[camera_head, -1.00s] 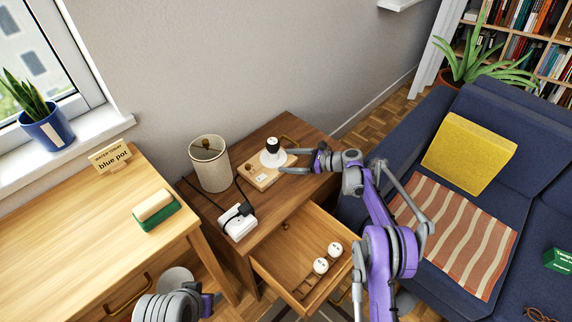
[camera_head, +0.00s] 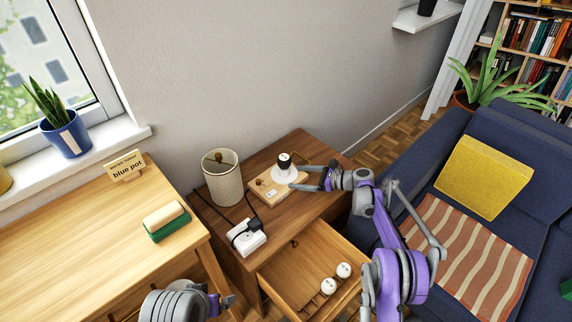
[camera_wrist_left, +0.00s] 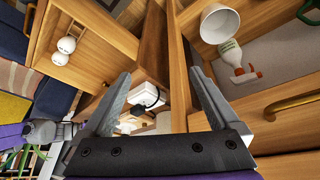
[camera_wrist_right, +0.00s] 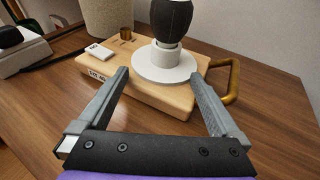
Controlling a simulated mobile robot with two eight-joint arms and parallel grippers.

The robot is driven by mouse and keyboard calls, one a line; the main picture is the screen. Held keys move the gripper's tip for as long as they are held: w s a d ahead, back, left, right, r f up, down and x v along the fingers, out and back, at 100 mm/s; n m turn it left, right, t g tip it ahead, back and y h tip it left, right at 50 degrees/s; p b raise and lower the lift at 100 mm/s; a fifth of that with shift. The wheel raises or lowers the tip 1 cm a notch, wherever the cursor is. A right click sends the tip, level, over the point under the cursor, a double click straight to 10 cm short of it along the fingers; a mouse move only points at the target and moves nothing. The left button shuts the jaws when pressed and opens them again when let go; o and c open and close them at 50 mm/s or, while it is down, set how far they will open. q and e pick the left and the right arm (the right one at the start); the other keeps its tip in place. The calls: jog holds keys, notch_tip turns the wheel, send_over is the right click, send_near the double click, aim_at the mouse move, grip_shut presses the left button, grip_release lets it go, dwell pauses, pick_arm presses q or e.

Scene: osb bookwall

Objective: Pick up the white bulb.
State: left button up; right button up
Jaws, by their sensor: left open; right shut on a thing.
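Two white round bulbs (camera_head: 344,270) (camera_head: 328,286) sit in the open drawer (camera_head: 290,270); they also show in the left wrist view (camera_wrist_left: 67,44). On the wooden board (camera_head: 262,188), on the nightstand top, stands a dark bulb-shaped piece (camera_wrist_right: 171,18) upright in a white round base (camera_wrist_right: 163,66). My right gripper (camera_head: 299,177) is shut on this white base, its fingers spread to either side at the disc. My left gripper (camera_wrist_left: 160,95) is open and empty, low at the picture's bottom in the head view, over the gap between desk and nightstand.
A beige lampshade (camera_head: 223,178) and a white power strip (camera_head: 247,237) with a black plug stand on the nightstand. The desk (camera_head: 80,250) at left holds a sponge (camera_head: 165,220) and a "blue pot" sign (camera_head: 125,168). A blue sofa (camera_head: 440,210) stands at right.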

pick_arm(q)
jog(key=w+d+r+n, duration=0.25)
jog(key=w+n, duration=0.25)
jog(key=w, duration=0.3)
jog(key=w+d+r+n, duration=0.1)
jog(key=w+r+n, duration=0.35)
jog(key=w, duration=0.35)
jog(key=w+d+r+n, duration=0.2)
jog(key=w+n, duration=0.3)
jog(key=w, duration=0.3)
jog(key=n+h, duration=0.1)
jog(key=n, duration=1.3)
send_near(284, 159)
jog(key=x, duration=0.6)
jog(key=shift+w+a, duration=0.15)
jog(key=shift+a, duration=0.05)
jog(key=x, duration=0.5)
jog(key=shift+d+f, duration=0.25)
jog(key=shift+f, duration=0.1)
jog(key=c, duration=1.4)
